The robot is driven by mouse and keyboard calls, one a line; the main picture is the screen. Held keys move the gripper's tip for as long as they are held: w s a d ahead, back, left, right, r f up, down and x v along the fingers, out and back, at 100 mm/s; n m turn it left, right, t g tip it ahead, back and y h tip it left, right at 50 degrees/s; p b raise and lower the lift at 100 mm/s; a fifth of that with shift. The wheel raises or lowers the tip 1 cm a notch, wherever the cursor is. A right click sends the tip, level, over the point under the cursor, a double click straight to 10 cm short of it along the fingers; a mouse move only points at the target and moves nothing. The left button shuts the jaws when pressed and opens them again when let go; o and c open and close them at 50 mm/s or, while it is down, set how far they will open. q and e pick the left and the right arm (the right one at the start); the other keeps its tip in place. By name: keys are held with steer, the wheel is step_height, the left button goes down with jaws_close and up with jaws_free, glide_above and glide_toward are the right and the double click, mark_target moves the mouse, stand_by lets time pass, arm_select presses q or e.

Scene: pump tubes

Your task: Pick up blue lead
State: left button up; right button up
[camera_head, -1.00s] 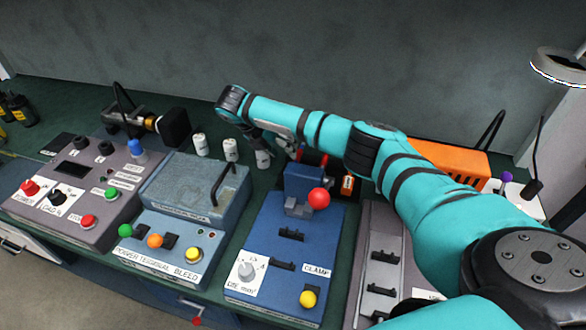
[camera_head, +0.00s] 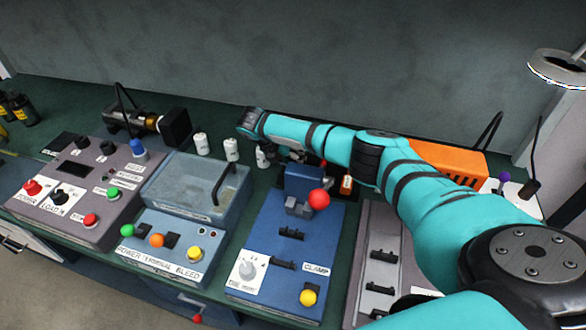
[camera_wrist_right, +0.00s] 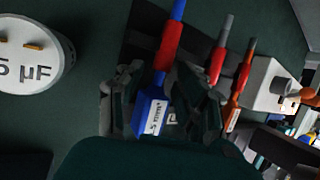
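The blue lead (camera_wrist_right: 169,42), with a blue tip, a red band and a blue labelled block, shows in the right wrist view. My right gripper (camera_wrist_right: 158,80) has one finger on each side of it. The fingers look open around the lead, and I see no clear grip. In the head view my right gripper (camera_head: 290,155) is small and partly hidden behind the arm, near the back of the blue clamp unit. I cannot make out the blue lead there. My left gripper is not in view.
Two more leads with red bands (camera_wrist_right: 218,62) and (camera_wrist_right: 243,72) stand close right of the gripper. A white cylinder marked µF (camera_wrist_right: 30,60) is at left. The clamp unit (camera_head: 270,225) has a red ball knob (camera_head: 319,199). An orange box (camera_head: 450,160) stands behind my arm.

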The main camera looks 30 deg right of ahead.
jaws_close()
steer(key=shift+r, duration=0.1)
